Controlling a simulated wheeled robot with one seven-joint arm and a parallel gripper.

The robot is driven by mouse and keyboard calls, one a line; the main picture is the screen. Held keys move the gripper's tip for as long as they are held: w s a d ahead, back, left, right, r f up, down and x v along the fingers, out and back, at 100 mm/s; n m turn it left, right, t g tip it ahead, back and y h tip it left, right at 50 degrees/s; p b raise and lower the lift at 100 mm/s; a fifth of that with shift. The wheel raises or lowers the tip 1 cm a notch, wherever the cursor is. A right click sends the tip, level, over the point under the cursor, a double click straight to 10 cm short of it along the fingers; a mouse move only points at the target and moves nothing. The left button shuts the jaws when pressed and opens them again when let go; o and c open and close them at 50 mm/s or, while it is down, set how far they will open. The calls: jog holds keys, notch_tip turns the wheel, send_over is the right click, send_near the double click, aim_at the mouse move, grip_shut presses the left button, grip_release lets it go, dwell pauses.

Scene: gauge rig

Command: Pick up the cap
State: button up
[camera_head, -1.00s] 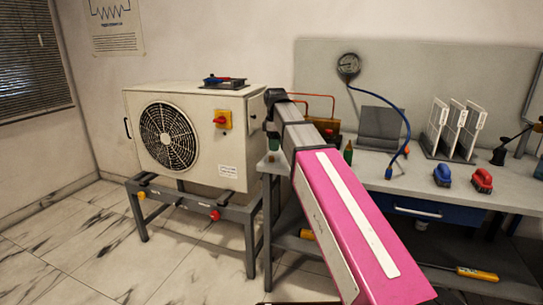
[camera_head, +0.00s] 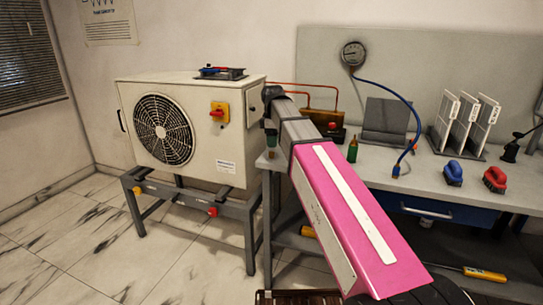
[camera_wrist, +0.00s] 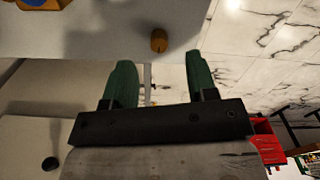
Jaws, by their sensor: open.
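A small brass-coloured cap (camera_wrist: 159,40) stands out from a pale surface in the wrist view, with a shadow to its left. My gripper (camera_wrist: 158,62) has two green fingers, which are apart with nothing between them. The cap lies just beyond the fingertips, roughly in line with the gap, and looks clear of both fingers. In the head view my gripper (camera_head: 271,138) points down beside the right side of the beige fan unit (camera_head: 225,150).
The fan unit stands on a grey metal stand (camera_head: 190,199). To the right is a workbench (camera_head: 460,185) with a gauge (camera_head: 353,54), a blue hose (camera_head: 405,105), upright white panels (camera_head: 465,118) and blue and red brushes. Marble floor (camera_head: 90,235) is open at lower left.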

aim_at(272, 152)
jog(key=shift+w+a+f, duration=0.1)
jog(key=shift+f, duration=2.45)
grip_shut()
